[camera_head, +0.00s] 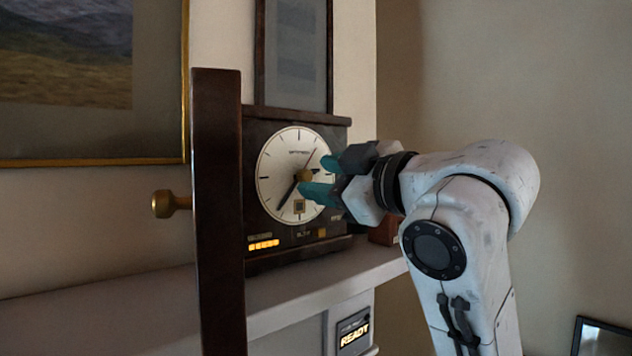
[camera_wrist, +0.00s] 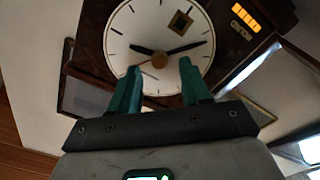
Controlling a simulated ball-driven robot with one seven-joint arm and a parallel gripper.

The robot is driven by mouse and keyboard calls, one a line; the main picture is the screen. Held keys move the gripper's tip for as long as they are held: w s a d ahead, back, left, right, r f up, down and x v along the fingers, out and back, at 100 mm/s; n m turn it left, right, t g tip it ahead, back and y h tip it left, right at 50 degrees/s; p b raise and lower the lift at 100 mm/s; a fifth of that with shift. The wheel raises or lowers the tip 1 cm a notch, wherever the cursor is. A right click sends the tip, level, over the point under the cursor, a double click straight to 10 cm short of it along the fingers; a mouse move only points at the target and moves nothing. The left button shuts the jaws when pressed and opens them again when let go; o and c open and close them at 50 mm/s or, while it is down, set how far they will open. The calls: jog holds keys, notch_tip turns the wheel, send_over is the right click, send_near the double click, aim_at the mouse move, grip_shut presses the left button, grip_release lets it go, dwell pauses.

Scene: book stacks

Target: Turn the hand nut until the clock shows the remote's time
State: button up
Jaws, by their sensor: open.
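The clock (camera_head: 270,160) is a dark box with a white dial on the shelf. Its brass hand nut (camera_head: 305,175) sits at the dial's centre, also seen in the wrist view (camera_wrist: 159,61). In the wrist view, which is turned, the long hand (camera_wrist: 190,47) points roughly between seven and eight, and the short hand (camera_wrist: 142,50) near three. My gripper (camera_head: 321,177) is open, its teal fingers either side of the nut in the picture. In the wrist view both fingers (camera_wrist: 160,72) look clear of it; the depth is unclear. I cannot make out a remote.
A dark upright post (camera_head: 218,210) stands in front of the clock's left side. A brass knob (camera_head: 168,204) sticks out left of it. Orange bars (camera_head: 263,244) glow on the clock's base. Below the shelf (camera_head: 290,290) a plate reads READY (camera_head: 354,333). Framed pictures hang behind.

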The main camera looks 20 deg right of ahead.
jog(key=b+v, duration=0.1)
jog(key=v, duration=0.7)
jog(key=shift+b, duration=0.3)
jog(key=shift+s, duration=0.15)
